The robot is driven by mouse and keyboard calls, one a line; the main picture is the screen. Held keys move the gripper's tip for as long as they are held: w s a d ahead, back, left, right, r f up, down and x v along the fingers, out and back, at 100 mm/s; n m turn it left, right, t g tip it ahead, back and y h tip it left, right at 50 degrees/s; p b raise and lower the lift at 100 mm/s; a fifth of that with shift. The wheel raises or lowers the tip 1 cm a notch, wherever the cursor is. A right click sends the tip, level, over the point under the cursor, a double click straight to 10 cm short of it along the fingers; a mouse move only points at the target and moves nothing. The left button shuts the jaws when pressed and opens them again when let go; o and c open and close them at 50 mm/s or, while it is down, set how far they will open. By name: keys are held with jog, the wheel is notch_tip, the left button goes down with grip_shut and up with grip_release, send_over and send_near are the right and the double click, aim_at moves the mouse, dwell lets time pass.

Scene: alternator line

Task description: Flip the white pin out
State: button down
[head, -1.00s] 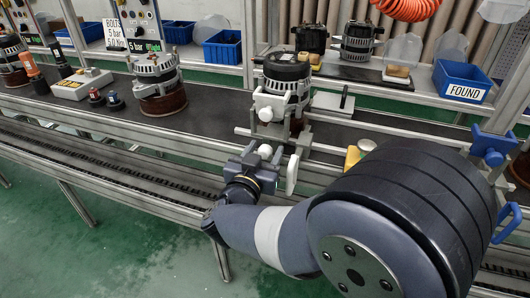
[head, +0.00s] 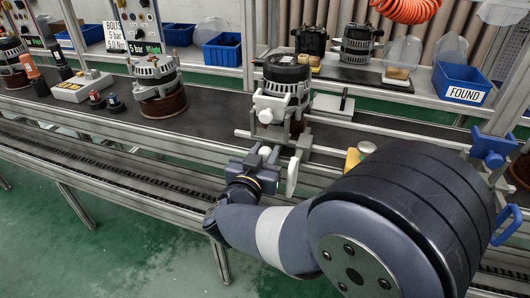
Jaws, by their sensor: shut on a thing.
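The clamp fixture (head: 272,106) with white parts stands at the line's front edge, against an alternator (head: 288,72) with a dark top. My gripper (head: 263,157) is in front of and below it, at the end of my arm. It is shut on a small white rounded piece, which I take to be the white pin (head: 264,150). The jaws and my wrist hide most of the pin, so I cannot tell its tilt.
Metal rails (head: 385,133) run right from the fixture, with a yellow block (head: 352,158) near my arm. A blue FOUND bin (head: 461,83) sits back right.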

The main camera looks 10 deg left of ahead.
jog(key=s+p, duration=0.1)
jog(key=s, duration=0.2)
jog(key=shift+s+a, duration=0.1)
dwell(0.3)
jog(key=c, duration=1.1)
grip_release()
jog(key=shift+s, duration=0.1)
jog(key=s, duration=0.3)
jog(key=s+p, duration=0.1)
jog(key=s, duration=0.3)
jog(key=s+a+p, duration=0.1)
jog(key=s, duration=0.2)
jog(key=shift+s, duration=0.4)
jog(key=w, duration=0.4)
jog(key=w+b, duration=0.1)
jog(key=w, duration=0.3)
jog(key=w+d+b, duration=0.1)
jog(key=w, duration=0.3)
jog(key=shift+w, duration=0.2)
